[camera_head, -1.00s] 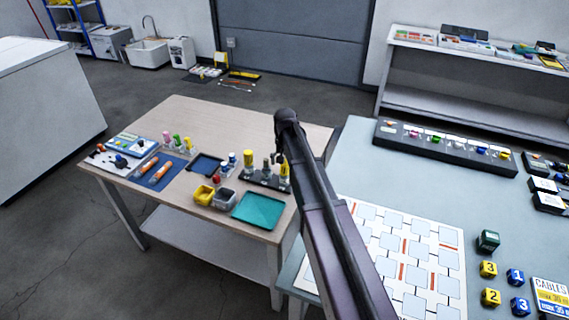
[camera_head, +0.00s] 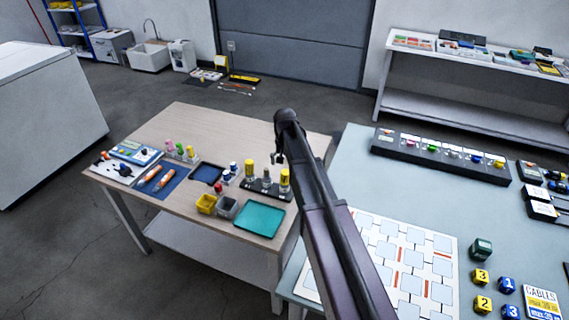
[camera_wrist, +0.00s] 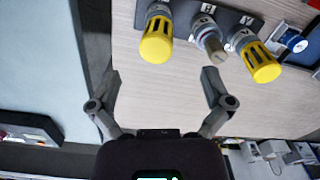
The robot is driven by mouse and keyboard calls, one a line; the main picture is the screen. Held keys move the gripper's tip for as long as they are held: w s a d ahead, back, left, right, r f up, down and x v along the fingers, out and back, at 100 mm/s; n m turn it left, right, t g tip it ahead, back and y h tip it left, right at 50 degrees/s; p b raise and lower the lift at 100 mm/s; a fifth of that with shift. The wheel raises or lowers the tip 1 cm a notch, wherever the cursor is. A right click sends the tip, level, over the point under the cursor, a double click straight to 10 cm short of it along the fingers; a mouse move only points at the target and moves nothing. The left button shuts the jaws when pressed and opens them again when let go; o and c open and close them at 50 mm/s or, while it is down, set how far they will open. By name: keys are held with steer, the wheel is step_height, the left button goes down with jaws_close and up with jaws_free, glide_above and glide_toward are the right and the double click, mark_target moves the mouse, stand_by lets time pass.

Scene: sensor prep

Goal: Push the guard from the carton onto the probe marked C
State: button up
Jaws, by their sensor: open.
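A dark rack (camera_head: 262,195) on the wooden table holds three upright probes. The outer two, left (camera_head: 249,170) and right (camera_head: 284,178), wear yellow slotted guards; the middle probe (camera_head: 266,179) is bare grey. They also show in the wrist view, with the bare probe (camera_wrist: 212,47) between the yellow guards (camera_wrist: 156,45). My gripper (camera_head: 278,158) is open and empty above and behind the rack.
A teal tray (camera_head: 259,217) lies in front of the rack. A dark blue tray (camera_head: 207,173) and small blue-capped and red items stand left. A blue-grey bench (camera_head: 480,215) with a patterned board (camera_head: 400,255) is on the right. The table's back middle is clear.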

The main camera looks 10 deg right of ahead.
steer(key=shift+r+p, duration=0.3)
steer(key=shift+r, duration=0.2)
steer(key=s+n, duration=0.3)
steer(key=s, duration=2.1)
steer(key=shift+s+d+n, duration=0.15)
steer(key=shift+n, duration=0.15)
steer(key=shift+c, duration=1.4)
